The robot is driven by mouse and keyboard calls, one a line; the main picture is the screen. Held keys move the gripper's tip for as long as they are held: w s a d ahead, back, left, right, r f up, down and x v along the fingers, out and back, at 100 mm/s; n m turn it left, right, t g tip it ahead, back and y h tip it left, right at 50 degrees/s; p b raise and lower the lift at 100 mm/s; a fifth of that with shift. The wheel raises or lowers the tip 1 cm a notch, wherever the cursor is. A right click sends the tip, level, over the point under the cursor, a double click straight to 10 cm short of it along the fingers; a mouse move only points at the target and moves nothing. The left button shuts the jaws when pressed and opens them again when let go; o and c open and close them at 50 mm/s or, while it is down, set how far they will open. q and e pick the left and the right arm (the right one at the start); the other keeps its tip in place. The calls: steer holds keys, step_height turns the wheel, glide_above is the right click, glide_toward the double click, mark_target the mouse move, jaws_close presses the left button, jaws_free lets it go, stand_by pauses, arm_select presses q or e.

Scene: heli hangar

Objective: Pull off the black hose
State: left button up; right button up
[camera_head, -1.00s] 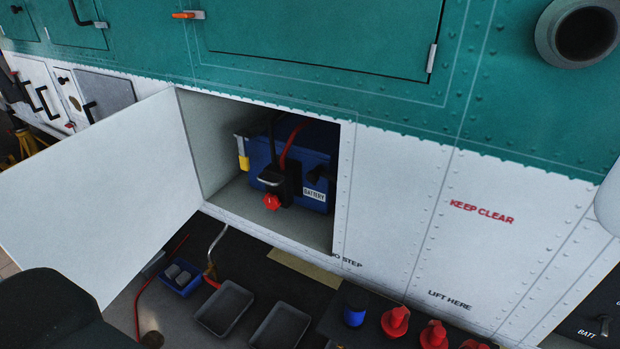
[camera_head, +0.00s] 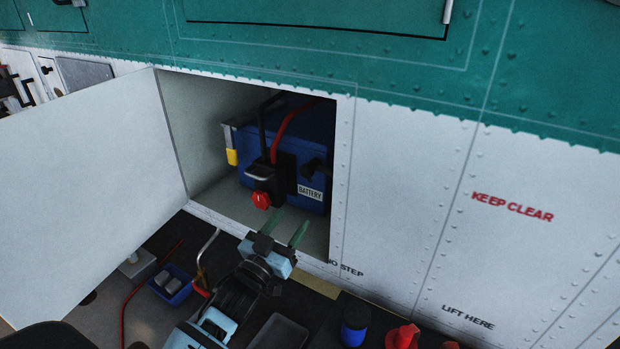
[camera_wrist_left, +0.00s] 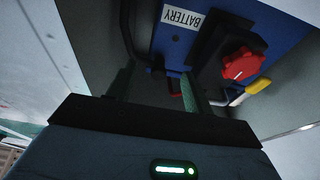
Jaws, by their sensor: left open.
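A blue battery (camera_head: 312,138) with a BATTERY label sits in the open white compartment. A thin black hose (camera_wrist_left: 126,35) curves beside the battery at the label end in the left wrist view. In the head view a black fitting (camera_head: 316,166) shows at the battery's right side. A black cable (camera_head: 263,130) rises from a black connector with a red knob (camera_head: 261,200); the knob also shows in the left wrist view (camera_wrist_left: 240,64). My left gripper (camera_head: 285,226) is open and empty at the compartment's lower front, below the battery. My right gripper is out of view.
The open white door (camera_head: 90,190) stands left of the compartment. A red cable (camera_head: 292,125) arches over the battery. Below are a blue tray (camera_head: 171,284), a dark tray (camera_head: 278,336), a blue-capped item (camera_head: 355,326) and red plugs (camera_head: 402,337).

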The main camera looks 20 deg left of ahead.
arm_select(q)
steer(key=t, duration=0.2)
glide_toward(305, 174)
steer(key=x, duration=0.3)
steer(key=shift+h, duration=0.3)
steer(key=shift+x, duration=4)
steer(key=shift+a, duration=0.1)
jaws_close()
